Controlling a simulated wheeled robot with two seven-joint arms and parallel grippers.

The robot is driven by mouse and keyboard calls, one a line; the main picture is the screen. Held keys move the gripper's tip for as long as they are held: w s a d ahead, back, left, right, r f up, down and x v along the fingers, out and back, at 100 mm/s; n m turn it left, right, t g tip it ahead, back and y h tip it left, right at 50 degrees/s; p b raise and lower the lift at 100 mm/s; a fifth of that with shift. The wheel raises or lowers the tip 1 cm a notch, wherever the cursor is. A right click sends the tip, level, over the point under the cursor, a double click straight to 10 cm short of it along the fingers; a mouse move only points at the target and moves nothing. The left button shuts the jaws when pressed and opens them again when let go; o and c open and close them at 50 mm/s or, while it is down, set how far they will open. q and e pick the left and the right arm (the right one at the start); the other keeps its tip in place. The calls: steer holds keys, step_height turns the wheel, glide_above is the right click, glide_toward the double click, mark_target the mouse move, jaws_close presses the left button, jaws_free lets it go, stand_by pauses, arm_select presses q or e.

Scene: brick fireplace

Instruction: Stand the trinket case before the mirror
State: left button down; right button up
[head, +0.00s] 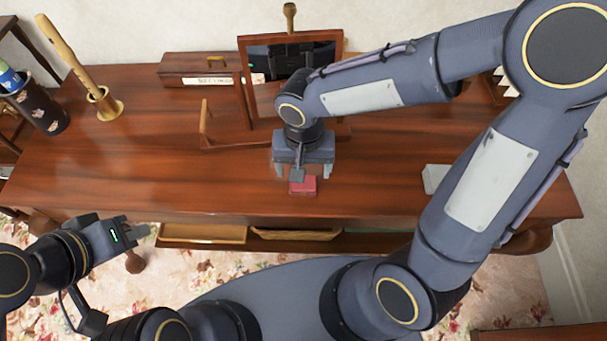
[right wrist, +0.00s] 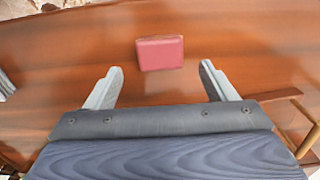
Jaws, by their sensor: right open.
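The trinket case, a small red box (head: 303,186), lies on the wooden desk near its front edge. It also shows in the right wrist view (right wrist: 160,53), just beyond my fingertips and between their lines. My right gripper (head: 302,172) is open and empty, pointing down above and slightly behind the case, not visibly touching it. The mirror (head: 262,95) stands upright in a wooden frame at the back of the desk, partly hidden by my right arm. My left gripper (head: 141,235) is off the desk's front left; its finger gap is unclear.
A wooden box (head: 190,68) stands left of the mirror. A brass holder with a wooden stick (head: 102,103) and a dark cup (head: 38,108) are at the left. A pale block (head: 435,178) lies to the right. Open drawers (head: 205,233) show below the front edge.

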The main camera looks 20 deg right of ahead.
step_height(320, 180, up, 6)
steer(key=s+d+r+n+t+y, duration=0.1)
steer(key=s+d+r+t+y, duration=0.2)
steer(key=s+d, duration=0.7)
steer(key=shift+s+d+r+n+t+y, duration=0.25)
steer(key=shift+d+r+t+y, duration=0.35)
steer(key=shift+t, duration=0.7)
steer(key=shift+a+r, duration=0.15)
steer(key=shift+r+p, duration=0.6)
steer(key=shift+p, duration=0.2)
